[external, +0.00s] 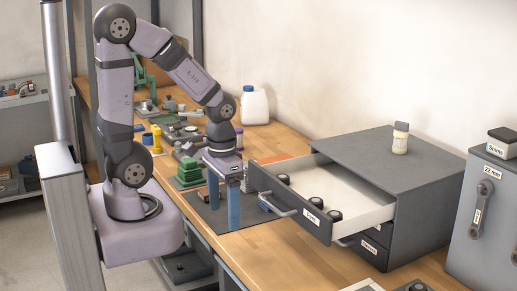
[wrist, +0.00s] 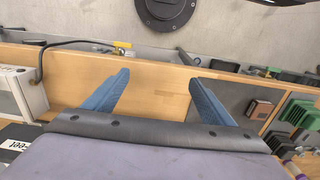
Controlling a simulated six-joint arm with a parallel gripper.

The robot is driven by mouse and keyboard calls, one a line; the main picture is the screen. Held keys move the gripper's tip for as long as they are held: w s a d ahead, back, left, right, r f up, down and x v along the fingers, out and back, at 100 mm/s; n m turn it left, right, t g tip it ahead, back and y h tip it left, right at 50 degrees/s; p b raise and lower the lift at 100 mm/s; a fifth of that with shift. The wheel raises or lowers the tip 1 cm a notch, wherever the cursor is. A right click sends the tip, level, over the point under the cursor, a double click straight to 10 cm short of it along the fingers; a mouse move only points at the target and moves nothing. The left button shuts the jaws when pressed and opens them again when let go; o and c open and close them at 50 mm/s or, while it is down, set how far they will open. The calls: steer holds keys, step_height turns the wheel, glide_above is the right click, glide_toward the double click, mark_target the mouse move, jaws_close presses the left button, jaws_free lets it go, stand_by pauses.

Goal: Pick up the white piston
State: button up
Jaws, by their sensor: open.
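A cream-white cylinder with a grey top (external: 400,138) stands upright on top of the grey drawer cabinet; it looks like the white piston, though I cannot be sure. Several dark round parts, one of them at the front (external: 335,215), lie in the open drawer (external: 360,212). The white cylinder is not visible there.
The pulled-out drawer juts toward my gripper from the cabinet (external: 430,175). Green stacked parts (external: 190,172) stand close to my gripper on a dark mat (external: 205,217). A white jug (external: 255,107) stands farther back. A grey box (external: 490,215) stands at right. Bare wood (external: 265,240) lies before the drawer.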

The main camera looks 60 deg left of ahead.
steer(key=c, duration=0.4)
steer(key=shift+c, duration=0.2)
steer(key=w+a+g+y+p, duration=0.1)
steer(key=w+a+g, duration=0.15)
steer(key=a, duration=0.55)
steer(key=w+a+g+y, duration=0.1)
steer(key=w+a, duration=0.2)
steer(key=a, duration=0.5)
steer(key=w+a+r+t+b, duration=0.15)
steer(key=w+t, duration=0.25)
steer(key=w, duration=0.9)
steer(key=w+a+r+t+b, duration=0.15)
steer(key=w+t, duration=0.25)
steer(key=w, duration=1)
steer(key=shift+n+h, duration=0.7)
steer(key=shift+h, duration=0.1)
steer(key=shift+s+d+b+x, duration=0.1)
steer(key=shift+d+b+x, duration=0.15)
steer(key=shift+x, duration=1.25)
steer(key=shift+s+d+b+x, duration=0.15)
steer(key=shift+d+x, duration=0.25)
steer(key=shift+x, duration=1.1)
steer(key=shift+s+d+b+x, duration=0.1)
steer(key=shift+d+b+x, duration=0.15)
steer(key=shift+x, duration=1.25)
